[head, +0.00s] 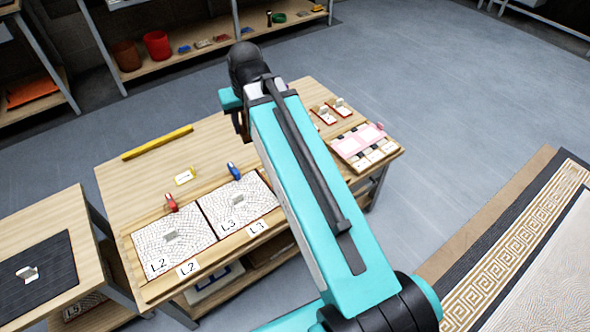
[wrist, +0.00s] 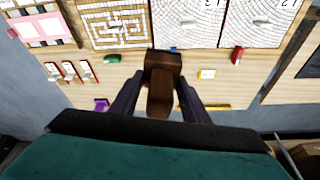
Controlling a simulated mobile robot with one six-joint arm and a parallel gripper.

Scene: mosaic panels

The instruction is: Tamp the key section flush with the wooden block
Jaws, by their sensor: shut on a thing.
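My gripper (wrist: 158,92) is shut on the brown wooden block (wrist: 163,70) and holds it over the workbench in the wrist view. The block's upper end hides a little of the view between the panels and the bench. The key section (wrist: 118,26), a panel with a brown and white meander, lies at the bench edge, beyond the block and to its left. The block appears apart from it. Whether the section sits flush cannot be told. In the head view my arm hides the key section and the held block.
Panels L2 (head: 170,240) and L3 (head: 238,202) lie beside the key section. Red (head: 171,203), blue (head: 234,171) and green (wrist: 112,59) small items stand behind the panels. A yellow bar (head: 157,143) lies at the back. A pink tray (head: 362,140) sits at the right end.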

